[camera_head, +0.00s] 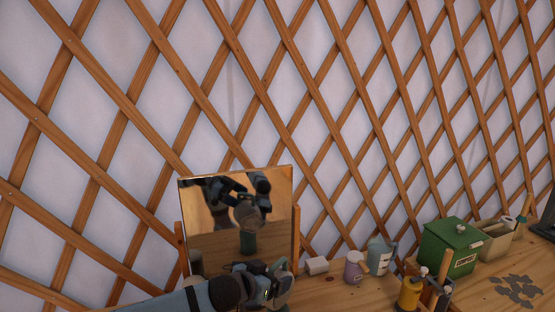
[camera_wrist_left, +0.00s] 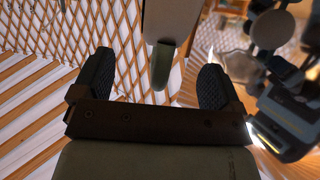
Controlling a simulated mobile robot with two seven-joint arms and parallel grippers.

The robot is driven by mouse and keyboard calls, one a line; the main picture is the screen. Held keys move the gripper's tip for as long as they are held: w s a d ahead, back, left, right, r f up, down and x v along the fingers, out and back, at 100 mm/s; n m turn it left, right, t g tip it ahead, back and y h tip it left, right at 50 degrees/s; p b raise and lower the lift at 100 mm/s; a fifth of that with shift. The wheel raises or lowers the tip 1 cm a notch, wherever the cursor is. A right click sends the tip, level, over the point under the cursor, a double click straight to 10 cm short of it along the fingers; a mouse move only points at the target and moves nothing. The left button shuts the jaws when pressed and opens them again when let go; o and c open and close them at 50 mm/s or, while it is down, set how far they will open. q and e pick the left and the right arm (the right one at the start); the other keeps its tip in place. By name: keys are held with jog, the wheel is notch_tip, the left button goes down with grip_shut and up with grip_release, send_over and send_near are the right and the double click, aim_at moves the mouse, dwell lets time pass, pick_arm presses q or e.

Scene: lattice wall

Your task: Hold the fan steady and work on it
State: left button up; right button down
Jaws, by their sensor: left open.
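I cannot make out a fan with certainty in either view. My left gripper (camera_head: 272,278) is at the bottom of the head view, in front of a framed mirror (camera_head: 215,247). In the left wrist view its two dark fingers stand wide apart and open. Between them in the picture is a pale slab with a grey-green rounded end (camera_wrist_left: 161,68). I cannot tell what it is, or whether the fingers touch it. My right gripper does not show clearly outside the mirror, which reflects parts of me.
A lattice wall (camera_head: 290,110) stands behind.

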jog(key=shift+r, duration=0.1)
pick_arm(q)
jog(key=shift+r+p+v, duration=0.2)
jog(key=shift+p+v, duration=0.85)
jog(key=shift+v, duration=0.3)
jog(key=shift+r+p+v, duration=0.25)
jog(key=shift+p+v, duration=0.8)
jog(key=shift+v, duration=0.3)
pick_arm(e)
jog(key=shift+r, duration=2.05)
pick_arm(q)
jog(key=shift+o, duration=0.2)
jog(key=shift+w+d, duration=0.1)
jog(key=shift+w, duration=0.1)
